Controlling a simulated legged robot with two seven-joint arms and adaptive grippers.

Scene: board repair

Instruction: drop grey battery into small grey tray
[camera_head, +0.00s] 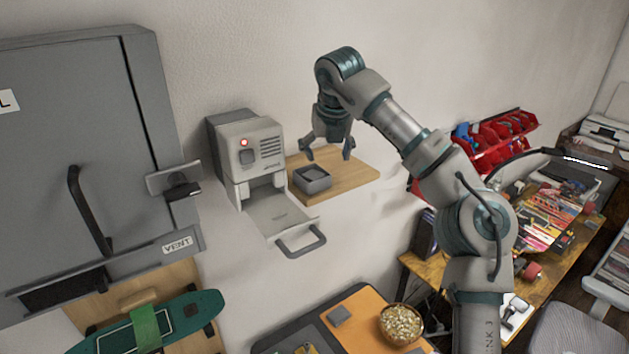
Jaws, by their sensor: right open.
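The small grey tray (313,184) sits on a wooden wall shelf (352,182), right of a grey machine. My right gripper (329,152) hangs just above and a little right of the tray, fingers pointing down and spread open. Nothing shows between its fingers. The inside of the tray is dark, and I cannot tell whether the grey battery lies in it. A flat grey square piece (339,315) lies on the orange mat below; I cannot tell what it is. My left gripper is out of view.
The grey machine (247,150) has a red light and its drawer (278,216) pulled out beside the shelf. A grey cabinet (75,150) fills the left. A bowl (401,323) stands on the orange mat (360,335). Red bins (500,135) and a cluttered bench are at right.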

